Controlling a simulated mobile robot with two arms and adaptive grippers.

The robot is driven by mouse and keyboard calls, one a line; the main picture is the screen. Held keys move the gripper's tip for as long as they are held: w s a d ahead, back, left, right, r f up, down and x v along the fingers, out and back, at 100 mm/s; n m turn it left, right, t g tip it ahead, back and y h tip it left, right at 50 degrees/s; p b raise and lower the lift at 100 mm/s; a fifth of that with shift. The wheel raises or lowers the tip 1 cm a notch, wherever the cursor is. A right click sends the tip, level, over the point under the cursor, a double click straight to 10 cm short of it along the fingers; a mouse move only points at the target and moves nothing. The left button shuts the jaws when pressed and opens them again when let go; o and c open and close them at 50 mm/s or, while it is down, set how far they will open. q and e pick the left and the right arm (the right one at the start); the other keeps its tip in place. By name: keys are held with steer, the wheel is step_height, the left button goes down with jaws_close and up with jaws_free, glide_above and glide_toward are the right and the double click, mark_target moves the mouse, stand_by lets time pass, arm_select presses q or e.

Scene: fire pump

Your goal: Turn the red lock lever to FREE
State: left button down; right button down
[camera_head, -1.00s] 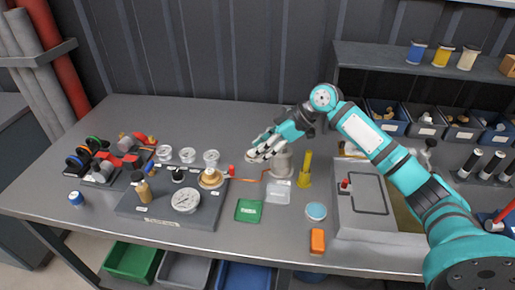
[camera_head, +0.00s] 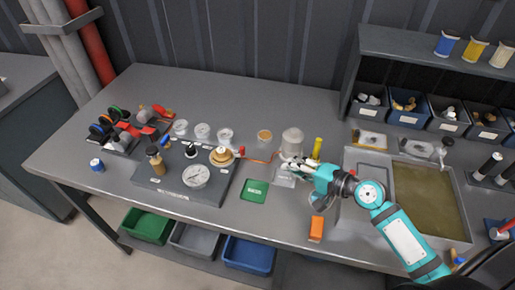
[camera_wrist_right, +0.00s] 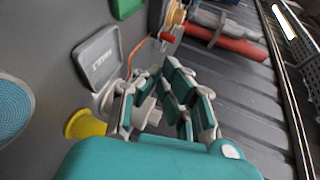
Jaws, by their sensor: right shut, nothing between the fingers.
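A small red lever (camera_head: 242,151) shows at the right edge of the grey gauge panel (camera_head: 150,186), beside a brass fitting (camera_head: 221,155). I take it for the lock lever; its marking cannot be read. The red part (camera_wrist_right: 168,37) and brass fitting (camera_wrist_right: 176,14) also show at the top of the right wrist view. My right gripper (camera_head: 284,163) is shut and empty, to the right of the lever and apart from it, by the white canister (camera_head: 292,141). In the wrist view its fingers (camera_wrist_right: 158,76) point toward the red part. My left gripper is not in view.
A grey labelled tray (camera_wrist_right: 97,60) and a yellow cylinder (camera_head: 317,147) are close to the gripper. A green card (camera_head: 254,191) and an orange block (camera_head: 316,229) lie nearer the front edge. A gauge (camera_head: 195,176) sits on the panel. The table's back left is clear.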

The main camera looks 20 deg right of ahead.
steer(key=p+x, duration=0.1)
steer(key=x, duration=0.3)
steer(key=p+x, duration=0.1)
steer(key=x, duration=0.4)
steer(key=r+p+x, duration=0.1)
steer(key=x, duration=0.3)
steer(key=shift+w+a+f, duration=0.1)
steer(key=shift+w+a, duration=0.2)
steer(key=shift+w, duration=0.05)
